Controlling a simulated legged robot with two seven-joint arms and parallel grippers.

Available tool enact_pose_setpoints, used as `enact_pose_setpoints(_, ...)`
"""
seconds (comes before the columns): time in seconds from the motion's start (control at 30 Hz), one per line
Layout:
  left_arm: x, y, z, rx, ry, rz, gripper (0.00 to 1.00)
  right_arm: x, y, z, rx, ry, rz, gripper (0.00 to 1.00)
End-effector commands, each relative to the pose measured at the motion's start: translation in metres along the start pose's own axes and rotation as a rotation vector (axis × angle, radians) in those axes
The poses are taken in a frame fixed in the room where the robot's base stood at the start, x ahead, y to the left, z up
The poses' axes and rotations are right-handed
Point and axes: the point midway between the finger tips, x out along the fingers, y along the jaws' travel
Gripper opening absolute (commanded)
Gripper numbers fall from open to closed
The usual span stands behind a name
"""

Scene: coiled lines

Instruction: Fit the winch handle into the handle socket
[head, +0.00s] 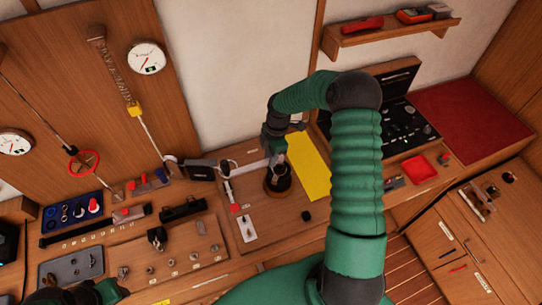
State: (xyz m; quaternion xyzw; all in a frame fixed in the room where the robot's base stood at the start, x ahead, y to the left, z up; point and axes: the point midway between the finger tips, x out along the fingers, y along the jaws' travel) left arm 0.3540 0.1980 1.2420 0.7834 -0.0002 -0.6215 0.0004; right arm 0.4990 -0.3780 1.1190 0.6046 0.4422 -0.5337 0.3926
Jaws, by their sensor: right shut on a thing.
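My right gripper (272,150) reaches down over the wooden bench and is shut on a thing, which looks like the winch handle. The handle itself is small and mostly hidden by the fingers. Just below the gripper stands a dark round fitting (278,185) on the bench board, which looks like the handle socket. I cannot tell whether handle and socket touch. My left gripper (72,295) is at the bottom left edge, dark and partly cut off, and its jaws cannot be made out.
A yellow sheet (308,165) lies right of the round fitting. A black box (200,172) stands to its left. A panel with several small fittings (175,262) and a blue tray (72,213) fill the left bench. A red mat (470,115) lies at the right.

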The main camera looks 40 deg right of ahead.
Motion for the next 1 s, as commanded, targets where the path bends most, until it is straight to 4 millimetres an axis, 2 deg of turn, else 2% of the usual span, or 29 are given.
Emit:
enact_pose_setpoints(0.27,0.002,0.000,0.001,0.000,0.000,0.000,0.36,0.003,0.000,0.001,0.001,0.000,0.001,0.00)
enact_pose_setpoints(1.0,0.016,0.000,0.004,0.000,0.000,0.000,0.36,0.025,0.000,0.003,0.001,0.000,0.001,0.00)
